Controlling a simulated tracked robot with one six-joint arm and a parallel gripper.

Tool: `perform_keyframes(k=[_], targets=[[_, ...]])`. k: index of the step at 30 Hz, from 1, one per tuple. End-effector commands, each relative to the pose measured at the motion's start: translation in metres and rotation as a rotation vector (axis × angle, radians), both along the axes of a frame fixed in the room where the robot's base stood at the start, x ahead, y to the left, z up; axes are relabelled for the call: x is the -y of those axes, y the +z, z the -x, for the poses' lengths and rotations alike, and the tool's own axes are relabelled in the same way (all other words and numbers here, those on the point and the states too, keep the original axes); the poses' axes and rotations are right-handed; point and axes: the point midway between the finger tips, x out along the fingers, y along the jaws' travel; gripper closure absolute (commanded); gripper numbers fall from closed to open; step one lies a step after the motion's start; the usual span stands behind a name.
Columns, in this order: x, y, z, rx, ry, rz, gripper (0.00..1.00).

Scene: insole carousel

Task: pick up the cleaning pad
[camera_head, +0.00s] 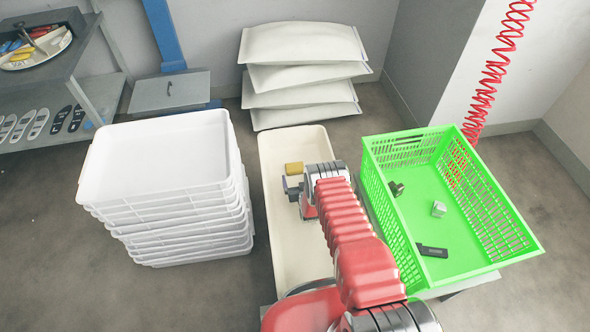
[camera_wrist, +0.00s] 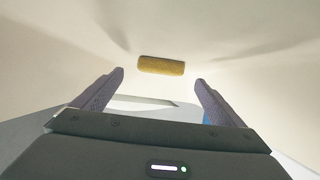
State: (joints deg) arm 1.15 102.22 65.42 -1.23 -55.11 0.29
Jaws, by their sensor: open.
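The cleaning pad looks like a small yellow-brown block (camera_head: 294,168) in the head view. It lies in the long cream tray (camera_head: 290,262), toward the far end. In the wrist view the pad (camera_wrist: 161,65) lies crosswise, ahead of the fingertips and roughly centred between them. My gripper (camera_head: 291,186) is low over the tray, just on the near side of the pad. In the wrist view my gripper (camera_wrist: 158,79) has its two dark fingers apart with nothing between them. Part of the tray is hidden by my red arm.
A green crate (camera_head: 400,240) with a few small parts stands right of the tray. A tall stack of white trays (camera_head: 165,150) stands left. Stacked pale sacks (camera_head: 303,78) lie behind. A red coiled hose (camera_head: 490,80) hangs at the right. A grey shelf (camera_head: 60,65) is at far left.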

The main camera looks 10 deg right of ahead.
Motion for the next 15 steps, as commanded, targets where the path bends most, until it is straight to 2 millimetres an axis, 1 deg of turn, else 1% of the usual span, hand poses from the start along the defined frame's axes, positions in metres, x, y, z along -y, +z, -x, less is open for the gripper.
perform_keyframes(k=[7, 15], targets=[[0.0, -0.002, -0.005, 0.001, 0.0, 0.0, 0.08], [-0.001, -0.01, -0.023, 0.002, 0.0, 0.0, 0.08]])
